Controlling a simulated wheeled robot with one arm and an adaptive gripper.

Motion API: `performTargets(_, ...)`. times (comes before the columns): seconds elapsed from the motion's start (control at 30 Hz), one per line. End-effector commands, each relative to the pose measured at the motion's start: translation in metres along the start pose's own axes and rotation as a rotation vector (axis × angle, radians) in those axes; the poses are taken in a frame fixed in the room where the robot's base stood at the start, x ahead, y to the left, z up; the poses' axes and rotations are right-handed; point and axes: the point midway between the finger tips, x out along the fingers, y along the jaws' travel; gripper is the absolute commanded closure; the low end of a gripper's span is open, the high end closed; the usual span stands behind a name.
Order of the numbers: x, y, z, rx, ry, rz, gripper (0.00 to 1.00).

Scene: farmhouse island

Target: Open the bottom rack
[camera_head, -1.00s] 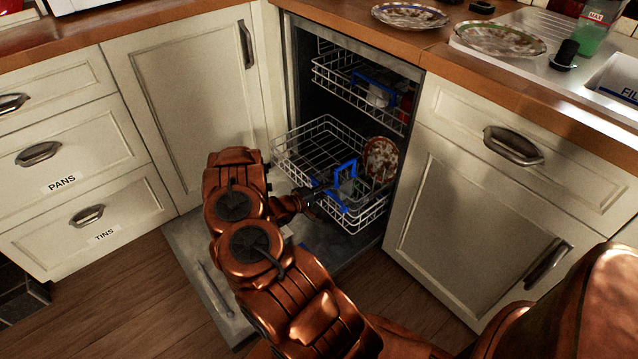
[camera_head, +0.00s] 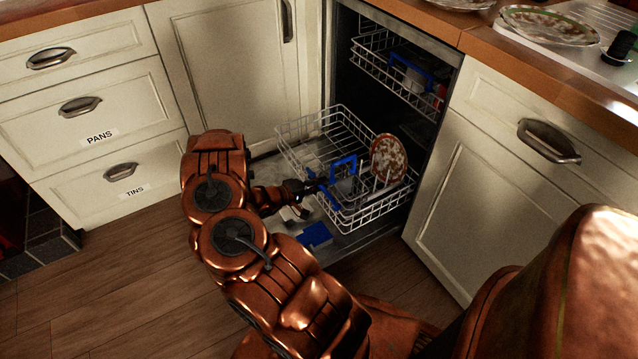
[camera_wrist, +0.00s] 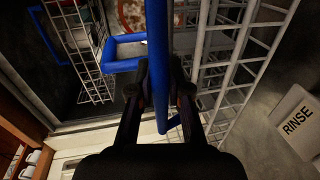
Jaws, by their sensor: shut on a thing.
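The bottom rack (camera_head: 290,130) is a white wire basket, pulled part of the way out of the dishwasher over its lowered door. A patterned plate (camera_head: 388,157) stands in it, and the plate also shows at the top of the wrist view (camera_wrist: 131,14). A blue handle (camera_head: 344,167) is at the rack's front. My gripper (camera_head: 312,186) is at the rack's front. In the wrist view, my gripper (camera_wrist: 160,88) is shut on the long blue bar (camera_wrist: 157,40) of the handle, which runs between the fingers.
The upper rack (camera_head: 375,62) is inside the dishwasher. The lowered door (camera_head: 365,238) lies under the bottom rack, with a blue item (camera_head: 316,235) on it. A box marked RINSE (camera_wrist: 298,122) shows at the right of the wrist view. Cabinets flank the opening; wooden floor is clear at left.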

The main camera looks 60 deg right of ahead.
Motion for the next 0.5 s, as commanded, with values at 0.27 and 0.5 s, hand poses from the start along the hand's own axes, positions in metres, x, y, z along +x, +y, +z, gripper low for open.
performTargets(0.27, -0.0011, 0.0000, -0.0012, 0.001, 0.003, 0.000, 1.00)
performTargets(0.5, -0.0010, 0.0000, -0.0008, 0.001, 0.002, 0.001, 0.71)
